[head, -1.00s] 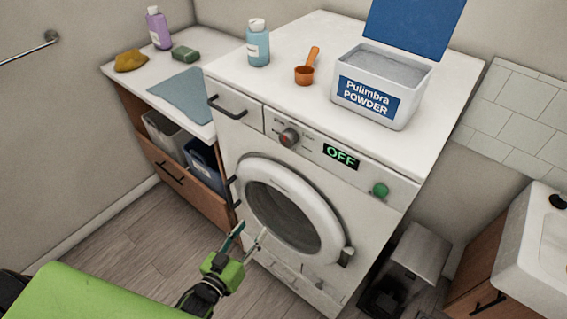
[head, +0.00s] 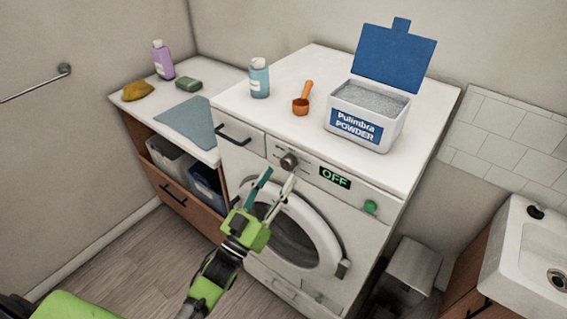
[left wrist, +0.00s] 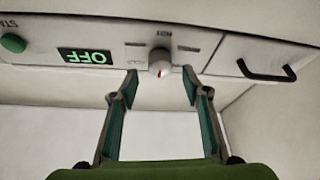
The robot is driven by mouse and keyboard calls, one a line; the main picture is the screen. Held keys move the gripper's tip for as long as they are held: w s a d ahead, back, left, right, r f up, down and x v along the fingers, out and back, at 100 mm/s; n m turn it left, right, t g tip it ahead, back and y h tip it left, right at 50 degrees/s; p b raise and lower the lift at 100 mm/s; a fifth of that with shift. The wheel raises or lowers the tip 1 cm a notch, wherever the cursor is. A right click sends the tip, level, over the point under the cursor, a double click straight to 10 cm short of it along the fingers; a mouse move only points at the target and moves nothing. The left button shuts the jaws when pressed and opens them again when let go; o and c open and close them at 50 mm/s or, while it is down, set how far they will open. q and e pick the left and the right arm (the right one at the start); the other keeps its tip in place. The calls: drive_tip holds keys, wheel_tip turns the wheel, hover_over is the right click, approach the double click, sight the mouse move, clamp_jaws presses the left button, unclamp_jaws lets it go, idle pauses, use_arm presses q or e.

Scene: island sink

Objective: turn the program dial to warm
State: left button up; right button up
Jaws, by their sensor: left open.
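The program dial (head: 289,161) is a dark grey and reddish knob on the washing machine's (head: 345,225) front panel, left of the green "OFF" display (head: 335,177). My left gripper (head: 276,181) is open and empty, just below and in front of the dial. In the left wrist view, which looks upside down, the dial (left wrist: 160,64) shows a red mark and lies beyond the gap between the two fingertips (left wrist: 160,80). The fingers look apart from it. Small panel labels near the dial are too small to read. My right gripper is not in view.
The round door (head: 290,225) is below, closed.

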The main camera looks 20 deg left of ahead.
sight(285, 167)
use_arm(q)
drive_tip(key=x, duration=0.2)
drive_tip(key=shift+w+r+p, duration=0.2)
drive_tip(key=shift+w+p, duration=0.1)
drive_tip(key=shift+w, duration=0.05)
drive_tip(key=shift+w+d+r, duration=0.1)
drive_tip(key=shift+w+d, duration=0.1)
drive_tip(key=shift+w, duration=0.25)
drive_tip(key=c, duration=1.1)
drive_tip(key=shift+m, duration=0.4)
